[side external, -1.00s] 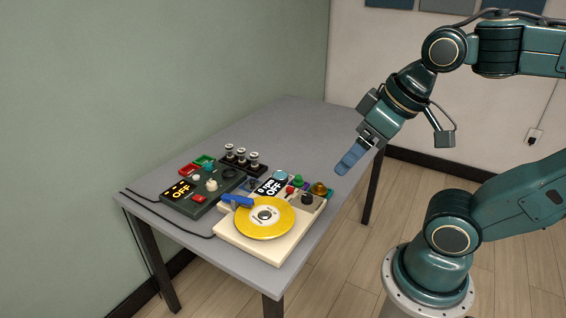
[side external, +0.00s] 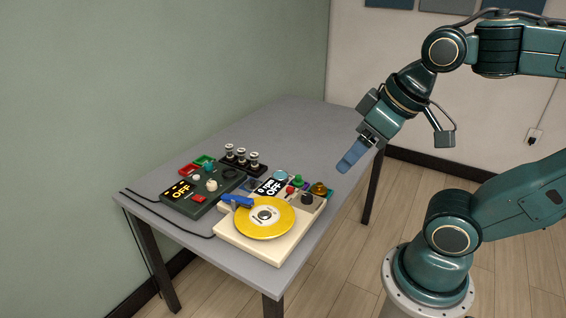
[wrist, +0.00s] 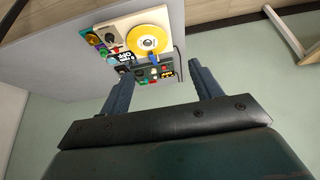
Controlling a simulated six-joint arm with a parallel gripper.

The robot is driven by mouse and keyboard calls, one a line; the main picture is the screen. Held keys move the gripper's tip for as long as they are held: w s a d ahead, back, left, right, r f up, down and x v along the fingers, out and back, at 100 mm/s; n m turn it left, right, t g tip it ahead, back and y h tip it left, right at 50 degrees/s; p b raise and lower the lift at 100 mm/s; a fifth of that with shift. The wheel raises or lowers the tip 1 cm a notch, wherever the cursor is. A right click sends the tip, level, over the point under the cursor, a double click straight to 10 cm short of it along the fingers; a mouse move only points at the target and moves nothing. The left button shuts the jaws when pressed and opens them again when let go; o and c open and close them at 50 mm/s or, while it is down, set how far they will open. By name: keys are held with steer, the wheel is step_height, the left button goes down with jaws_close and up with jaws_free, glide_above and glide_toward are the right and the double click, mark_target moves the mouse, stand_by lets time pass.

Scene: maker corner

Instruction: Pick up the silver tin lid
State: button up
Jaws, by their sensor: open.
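I cannot make out a silver tin lid for certain in either view. Several small round coloured pieces, among them a pale teal one (side external: 280,175), sit at the back of a cream turntable unit (side external: 228,232); none is clearly a silver lid. My gripper (side external: 344,166) hangs in the air above the right side of the table, apart from everything on it. In the wrist view my gripper (wrist: 161,72) has its two blue fingers spread wide with nothing between them near the tips.
The turntable carries a yellow disc (side external: 263,229) and a blue arm. Left of it stands a dark control box (side external: 193,208) reading OFF. Behind are a black rack of bottles and red and green trays (side external: 204,161). The grey table's (side external: 312,125) far part is clear.

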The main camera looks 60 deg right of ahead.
steer(key=c, duration=0.3)
steer(key=m+g+y, duration=0.2)
steer(key=m+y, duration=0.1)
steer(key=m, duration=2.4)
glide_above(253, 183)
steer(key=s+d, duration=0.1)
steer(key=d, duration=0.1)
steer(key=shift+d+f, duration=0.15)
steer(key=shift+f, duration=14.75)
